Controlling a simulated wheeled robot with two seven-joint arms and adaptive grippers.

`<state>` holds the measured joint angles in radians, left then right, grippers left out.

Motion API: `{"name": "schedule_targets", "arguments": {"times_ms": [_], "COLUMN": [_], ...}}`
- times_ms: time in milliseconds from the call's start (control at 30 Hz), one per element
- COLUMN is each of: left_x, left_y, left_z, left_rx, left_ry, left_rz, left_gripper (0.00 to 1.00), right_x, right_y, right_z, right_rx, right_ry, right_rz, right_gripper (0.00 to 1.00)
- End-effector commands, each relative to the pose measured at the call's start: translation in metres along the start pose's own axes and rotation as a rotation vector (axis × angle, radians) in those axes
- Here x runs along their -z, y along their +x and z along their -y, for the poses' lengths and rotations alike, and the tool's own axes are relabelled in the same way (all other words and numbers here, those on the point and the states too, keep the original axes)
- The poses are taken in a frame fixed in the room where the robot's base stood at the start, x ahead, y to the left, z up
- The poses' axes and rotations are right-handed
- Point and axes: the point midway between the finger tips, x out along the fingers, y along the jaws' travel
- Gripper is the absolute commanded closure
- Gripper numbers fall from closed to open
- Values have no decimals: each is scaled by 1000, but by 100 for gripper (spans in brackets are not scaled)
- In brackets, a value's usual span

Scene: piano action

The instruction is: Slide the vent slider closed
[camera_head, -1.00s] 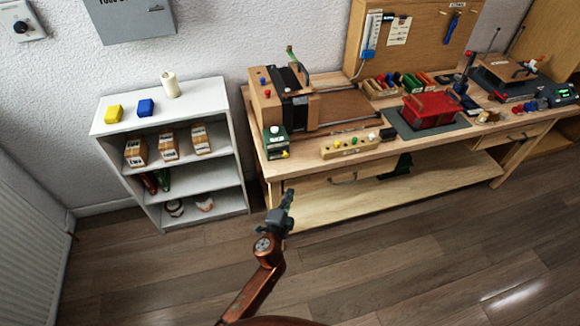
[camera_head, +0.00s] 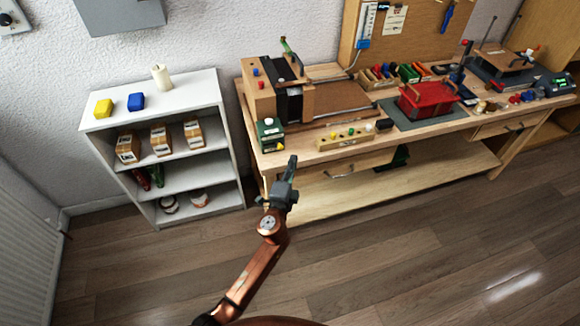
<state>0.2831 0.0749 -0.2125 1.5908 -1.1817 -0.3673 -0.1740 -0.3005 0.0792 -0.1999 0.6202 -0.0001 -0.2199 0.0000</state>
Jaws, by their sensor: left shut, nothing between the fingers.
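I cannot make out a vent slider for certain in the head view. My left gripper (camera_head: 291,165) points up and away from me, in front of the workbench (camera_head: 330,164) near its left end. It is shut and empty. In the picture its tip lies just below the green box (camera_head: 270,134) at the bench's front left corner; I cannot tell how far apart they are. My right gripper is out of view.
A white shelf (camera_head: 190,88) with blocks and small boxes stands left of the bench. A red box (camera_head: 428,98), a wooden machine (camera_head: 262,100) and a peg strip (camera_head: 345,139) sit on the bench. A radiator (camera_head: 30,240) stands far left. The floor (camera_head: 430,250) is clear.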

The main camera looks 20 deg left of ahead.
Motion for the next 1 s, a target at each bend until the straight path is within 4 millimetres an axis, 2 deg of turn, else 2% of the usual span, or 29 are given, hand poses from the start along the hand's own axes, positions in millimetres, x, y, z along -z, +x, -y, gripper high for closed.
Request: {"name": "schedule_targets", "arguments": {"times_ms": [100, 300, 400, 600, 1000], "left_x": [0, 0, -17, -34, -38], "left_y": [26, 62, 53, 47, 45], "left_z": [-2, -2, -1, 0, -1], "left_rx": [0, 0, -2, 0, -1], "left_ry": [2, 2, 3, 0, 0], "left_rz": [-1, 0, 3, 0, 0], "left_gripper": [100, 100, 100, 100, 100], "right_x": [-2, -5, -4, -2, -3], "right_y": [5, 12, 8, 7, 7], "right_z": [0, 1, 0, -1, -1], "right_rx": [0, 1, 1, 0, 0], "right_ry": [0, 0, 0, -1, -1], "right_rz": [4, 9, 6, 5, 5], "right_gripper": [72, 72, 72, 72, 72]}}
